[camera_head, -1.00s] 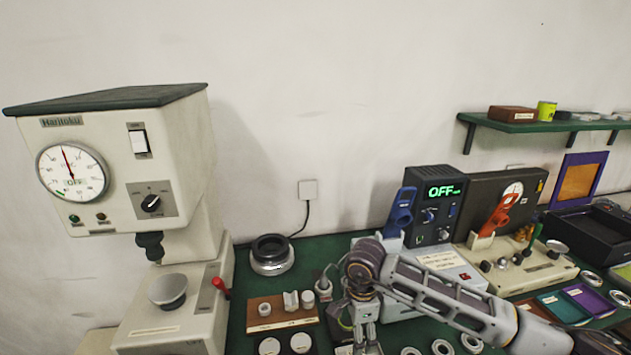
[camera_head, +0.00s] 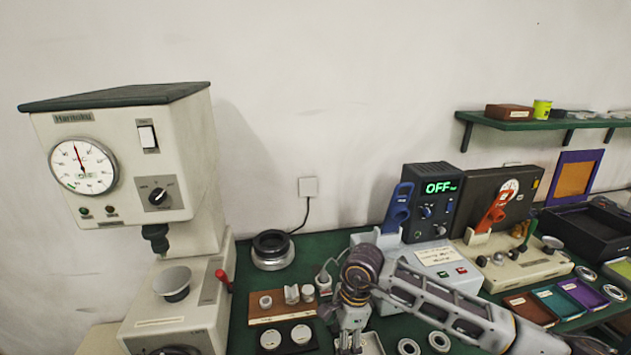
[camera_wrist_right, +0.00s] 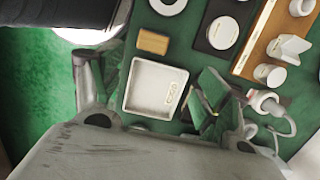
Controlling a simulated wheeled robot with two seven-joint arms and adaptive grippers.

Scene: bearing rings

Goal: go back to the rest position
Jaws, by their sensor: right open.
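My right gripper (camera_head: 350,341) hangs low over the green bench in the head view, its arm coming in from the right. In the right wrist view the right gripper (camera_wrist_right: 150,95) has its fingers spread apart, with nothing between the tips. A white square tray (camera_wrist_right: 128,86) lies below, seen between the fingers. In the head view part of that tray (camera_head: 374,343) shows beside the gripper. My left gripper is not in view.
A press-like machine (camera_head: 130,150) with a dial stands at left. A wooden holder (camera_head: 262,319) with white pieces lies left of the gripper. A control box (camera_head: 432,210) reading OFF stands behind the arm. Rings (camera_head: 408,346) and coloured trays (camera_head: 527,307) lie to the right.

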